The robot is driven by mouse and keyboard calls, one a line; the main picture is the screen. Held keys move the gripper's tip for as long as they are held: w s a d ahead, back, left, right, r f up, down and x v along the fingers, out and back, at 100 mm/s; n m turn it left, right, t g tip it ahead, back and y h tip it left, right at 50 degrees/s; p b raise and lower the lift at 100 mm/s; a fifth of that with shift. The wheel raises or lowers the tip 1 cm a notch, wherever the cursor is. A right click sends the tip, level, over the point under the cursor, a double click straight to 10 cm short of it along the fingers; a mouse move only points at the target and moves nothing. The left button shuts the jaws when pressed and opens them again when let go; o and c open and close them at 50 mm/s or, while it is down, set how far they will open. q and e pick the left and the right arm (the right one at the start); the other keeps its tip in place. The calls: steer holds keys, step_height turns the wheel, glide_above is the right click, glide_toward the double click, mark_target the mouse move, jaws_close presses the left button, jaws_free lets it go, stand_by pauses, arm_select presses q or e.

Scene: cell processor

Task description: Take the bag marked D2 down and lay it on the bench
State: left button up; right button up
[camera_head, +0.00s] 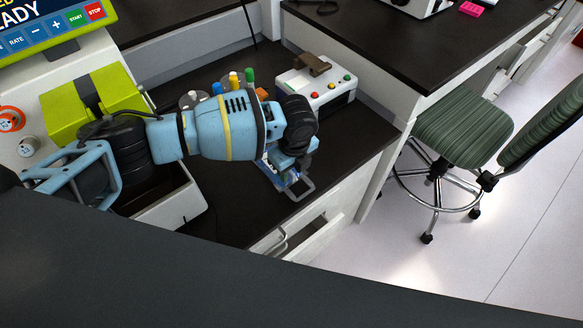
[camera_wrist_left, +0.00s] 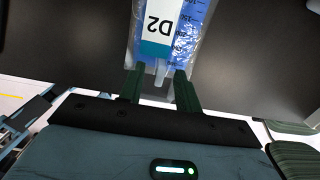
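The bag marked D2 (camera_wrist_left: 172,28) is clear, with blue contents, printed graduations and a white-and-blue label. It shows at the top of the left wrist view, its narrow ported end towards me. My left gripper (camera_wrist_left: 160,80) has its two dark green fingers apart at that end, with the port between their tips and a gap showing around it. In the head view my left arm reaches across the bench (camera_head: 232,220), and its wrist hides most of the gripper. Part of the bag (camera_head: 287,179) seems to show below the wrist, low over or on the bench. My right gripper is not in view.
A white box with coloured buttons (camera_head: 318,90) stands behind my left wrist. Bottles with coloured caps (camera_head: 233,80) stand behind the arm. A green chair (camera_head: 462,128) is at right. Bare bench shows in front.

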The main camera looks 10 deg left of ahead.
arm_select(q)
steer(key=shift+r, duration=0.1)
steer(key=r, duration=0.6)
steer(key=shift+s+d+r+p, duration=0.15)
steer(key=shift+d+r+p, duration=0.1)
steer(key=shift+r+p, duration=0.05)
steer(key=shift+r, duration=0.55)
steer(key=shift+s+f, duration=0.1)
steer(key=shift+s, duration=0.05)
